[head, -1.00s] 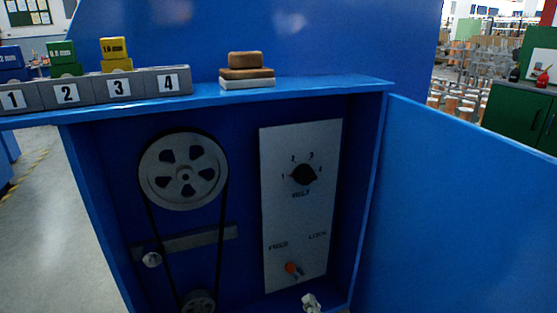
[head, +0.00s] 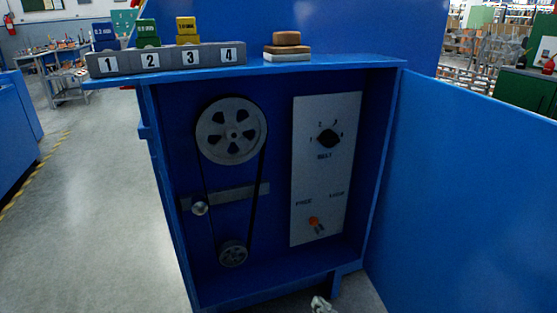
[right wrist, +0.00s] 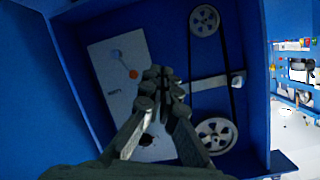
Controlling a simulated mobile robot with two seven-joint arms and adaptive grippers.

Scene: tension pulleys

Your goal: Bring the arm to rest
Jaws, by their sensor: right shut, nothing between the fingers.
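My right gripper (head: 322,304) barely shows at the bottom edge of the head view, below the open blue cabinet (head: 210,295). In the right wrist view its fingers (right wrist: 163,78) are together and empty, in front of the cabinet interior. They cover part of the white panel (right wrist: 105,70), apparently without touching it. The panel carries a black belt dial (head: 327,138) and an orange-tipped lever (head: 314,222), which also shows in the wrist view (right wrist: 133,74). A large pulley (head: 231,130) and a small pulley (head: 232,254) are joined by a black belt. My left gripper is not in view.
The open cabinet door (head: 470,190) fills the right side. On the cabinet top stand a numbered grey rack (head: 165,58) with coloured blocks and a brown-and-white stack (head: 287,46). The floor (head: 100,200) at left is clear.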

